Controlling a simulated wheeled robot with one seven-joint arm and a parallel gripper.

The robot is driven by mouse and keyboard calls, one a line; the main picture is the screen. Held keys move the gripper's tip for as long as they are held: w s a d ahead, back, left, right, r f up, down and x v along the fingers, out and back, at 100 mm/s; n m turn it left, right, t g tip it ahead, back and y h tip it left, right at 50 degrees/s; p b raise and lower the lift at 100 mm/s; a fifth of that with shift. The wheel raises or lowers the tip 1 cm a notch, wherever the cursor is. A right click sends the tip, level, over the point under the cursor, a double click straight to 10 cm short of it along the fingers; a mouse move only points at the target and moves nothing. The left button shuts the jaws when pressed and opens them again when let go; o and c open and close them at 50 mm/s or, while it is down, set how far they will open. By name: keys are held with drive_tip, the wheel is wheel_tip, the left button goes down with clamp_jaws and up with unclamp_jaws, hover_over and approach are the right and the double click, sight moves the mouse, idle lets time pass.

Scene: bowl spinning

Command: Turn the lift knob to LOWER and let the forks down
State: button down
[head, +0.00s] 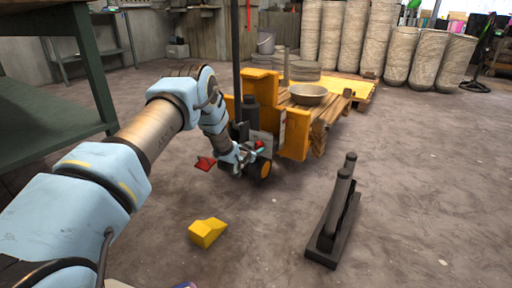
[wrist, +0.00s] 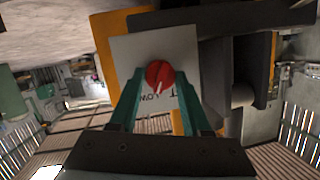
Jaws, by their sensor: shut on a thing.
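The red round lift knob (wrist: 160,73) sits on a grey panel (wrist: 126,52) in the wrist view. Its white pointer line runs down the picture, close to the partly visible letters "LOW". My gripper (wrist: 161,82) is shut on the knob, with one teal finger on each side. In the head view my gripper (head: 246,153) reaches the near side of the orange lift truck (head: 297,133). A wooden pallet (head: 329,116) at the truck's far end carries a bowl (head: 308,94). I cannot make out the forks or their height.
A yellow wedge block (head: 207,232) lies on the floor in front. A green workbench (head: 60,135) stands at left. Tall pale rolls (head: 392,50) line the back.

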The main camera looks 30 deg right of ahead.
drive_tip(key=shift+f+m+t, duration=0.1)
drive_tip(key=shift+m+t, duration=0.6)
drive_tip(key=shift+m, duration=0.7)
drive_tip(key=shift+c, duration=1.8)
unclamp_jaws()
drive_tip(key=p+v, duration=0.4)
drive_tip(key=v, duration=0.6)
drive_tip(key=shift+s+a, duration=0.25)
drive_tip(key=shift+s, duration=0.05)
